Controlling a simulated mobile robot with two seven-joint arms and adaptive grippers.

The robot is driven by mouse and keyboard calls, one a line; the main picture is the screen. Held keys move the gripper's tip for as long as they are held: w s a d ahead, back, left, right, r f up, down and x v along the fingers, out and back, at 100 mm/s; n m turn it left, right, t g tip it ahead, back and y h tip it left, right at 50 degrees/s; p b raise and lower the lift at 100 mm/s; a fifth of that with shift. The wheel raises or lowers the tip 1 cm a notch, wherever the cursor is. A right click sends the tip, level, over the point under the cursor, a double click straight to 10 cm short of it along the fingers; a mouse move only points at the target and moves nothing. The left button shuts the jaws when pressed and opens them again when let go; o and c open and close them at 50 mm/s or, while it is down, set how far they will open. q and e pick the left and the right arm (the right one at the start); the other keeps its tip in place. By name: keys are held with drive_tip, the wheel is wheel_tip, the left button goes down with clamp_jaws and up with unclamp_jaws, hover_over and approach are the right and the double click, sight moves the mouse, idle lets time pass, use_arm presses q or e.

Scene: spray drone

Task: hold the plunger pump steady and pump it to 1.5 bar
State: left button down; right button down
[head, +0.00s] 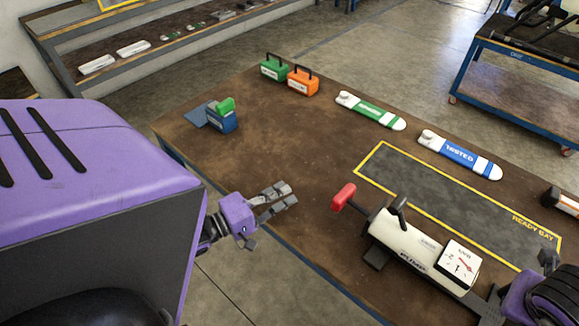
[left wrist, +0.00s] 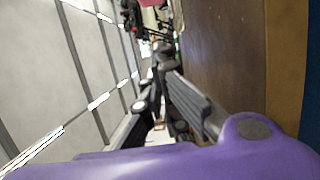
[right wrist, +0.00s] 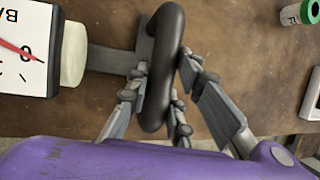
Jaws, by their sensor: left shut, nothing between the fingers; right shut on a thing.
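The plunger pump (head: 415,248) lies on the brown table, with a cream body and black parts. Its red plunger handle (head: 344,196) sticks out at the left end on a dark rod. The square white gauge (head: 458,266) is at the right end; in the right wrist view the gauge (right wrist: 22,72) has its red needle near the 0. My left gripper (head: 283,196) is shut and empty, left of the red handle and apart from it. My right gripper (right wrist: 160,95) is shut on a black loop handle (right wrist: 165,45) at the pump's gauge end; the head view mostly hides this grasp.
A yellow-edged ready bay (head: 455,195) lies behind the pump. Green (head: 370,110) and blue (head: 460,155) labelled tags lie at the back edge. Green (head: 273,68) and orange (head: 303,81) handled blocks and a blue block (head: 222,121) stand at far left. The table between is clear.

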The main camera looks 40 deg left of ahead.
sight(335, 206)
use_arm(q)
drive_tip(key=x, duration=0.8)
drive_tip(key=shift+w+d, duration=0.15)
drive_tip(key=shift+w, duration=0.2)
drive_tip(key=d, duration=0.3)
drive_tip(key=shift+w, duration=0.1)
drive_tip(key=shift+d, duration=0.55)
drive_tip(key=d, duration=0.6)
drive_tip(key=shift+d, duration=0.4)
drive_tip(key=a, duration=0.3)
drive_tip(key=shift+a, duration=0.3)
drive_tip(key=v, duration=1)
drive_tip(key=shift+a, duration=0.3)
